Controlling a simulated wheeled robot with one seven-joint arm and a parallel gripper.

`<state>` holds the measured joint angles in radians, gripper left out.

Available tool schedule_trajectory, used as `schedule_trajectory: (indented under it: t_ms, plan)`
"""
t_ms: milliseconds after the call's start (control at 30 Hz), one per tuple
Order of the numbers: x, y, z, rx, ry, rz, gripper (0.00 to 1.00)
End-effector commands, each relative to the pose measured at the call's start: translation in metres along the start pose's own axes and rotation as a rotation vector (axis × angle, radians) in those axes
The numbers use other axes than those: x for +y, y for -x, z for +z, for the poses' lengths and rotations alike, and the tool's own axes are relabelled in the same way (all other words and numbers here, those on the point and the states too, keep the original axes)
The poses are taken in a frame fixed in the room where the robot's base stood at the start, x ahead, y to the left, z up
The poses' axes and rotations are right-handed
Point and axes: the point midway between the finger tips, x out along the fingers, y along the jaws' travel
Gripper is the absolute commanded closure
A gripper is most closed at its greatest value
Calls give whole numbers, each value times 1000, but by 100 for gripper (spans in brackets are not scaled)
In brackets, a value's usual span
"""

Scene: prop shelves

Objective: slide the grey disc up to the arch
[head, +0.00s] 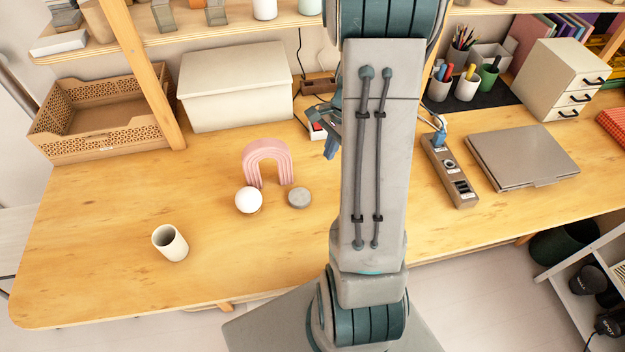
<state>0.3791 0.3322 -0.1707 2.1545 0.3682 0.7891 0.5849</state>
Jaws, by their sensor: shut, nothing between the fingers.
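The grey disc (299,198) lies flat on the wooden desk, to the right of a white ball and apart from it. The pink ribbed arch (267,162) stands upright just behind the ball, up and left of the disc, with a small gap between disc and arch. My gripper (331,149) shows only in part at the left edge of my arm, behind and right of the disc. It is shut and empty, and it is not touching the disc. My arm hides the rest of it.
The white ball (248,200) sits in front of the arch, near the disc. A cream cup (170,243) stands to the front left. A lidded white box (236,88) and a woven basket (100,112) stand behind. A power strip (450,170) and laptop (522,157) lie right.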

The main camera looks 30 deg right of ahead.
Motion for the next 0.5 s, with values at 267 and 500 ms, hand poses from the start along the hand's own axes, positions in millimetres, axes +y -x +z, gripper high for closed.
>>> schedule_trajectory:
  t_ms: [267,500]
  plan:
    - [8,-33,-33,-25,-178,21,100]
    - [9,-62,-33,-29,-186,25,100]
